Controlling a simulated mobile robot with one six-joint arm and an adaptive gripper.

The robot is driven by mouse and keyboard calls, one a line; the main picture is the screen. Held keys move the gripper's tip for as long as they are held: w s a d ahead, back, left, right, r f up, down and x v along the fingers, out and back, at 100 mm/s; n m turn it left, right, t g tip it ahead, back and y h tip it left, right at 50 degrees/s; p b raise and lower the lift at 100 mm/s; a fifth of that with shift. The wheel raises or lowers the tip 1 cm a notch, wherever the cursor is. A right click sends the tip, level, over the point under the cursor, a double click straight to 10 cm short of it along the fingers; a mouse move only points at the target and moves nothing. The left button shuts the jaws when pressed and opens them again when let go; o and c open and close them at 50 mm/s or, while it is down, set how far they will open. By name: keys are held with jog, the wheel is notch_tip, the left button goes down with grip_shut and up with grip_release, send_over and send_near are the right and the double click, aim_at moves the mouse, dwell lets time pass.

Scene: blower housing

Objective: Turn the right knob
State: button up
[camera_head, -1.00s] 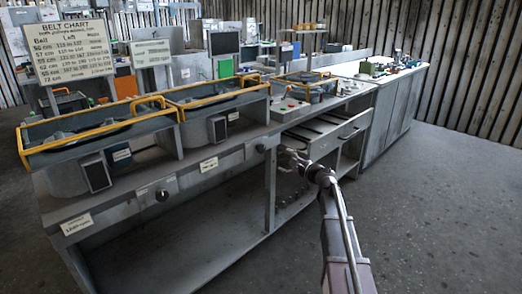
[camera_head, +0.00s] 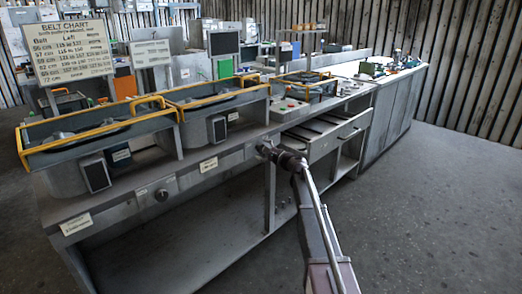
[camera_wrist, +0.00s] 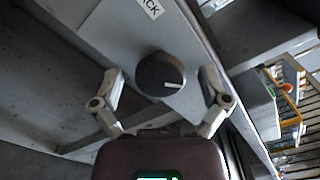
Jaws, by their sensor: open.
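The right knob (camera_wrist: 160,75) is a round dark knob with a white pointer line on the grey front panel, seen in the wrist view. My gripper (camera_wrist: 162,84) is open, with one finger on each side of the knob and a visible gap to it on both sides. I cannot tell how far the fingertips are from the panel. In the head view my gripper (camera_head: 266,150) is at the bench front and hides most or all of the right knob. The left knob (camera_head: 162,195) shows farther left on the same panel.
A white label (camera_wrist: 150,7) is beside the knob. An open drawer (camera_head: 312,142) sticks out just right of my gripper. Grey housings with yellow rails (camera_head: 215,99) stand on the bench top. The floor (camera_head: 440,220) in front is clear.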

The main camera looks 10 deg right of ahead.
jog(key=shift+w+a, duration=0.15)
jog(key=shift+w, duration=0.05)
jog(key=c, duration=1.2)
jog(key=shift+o, duration=0.2)
jog(key=shift+n, duration=0.3)
jog(key=n, duration=0.9)
jog(key=shift+a, duration=0.1)
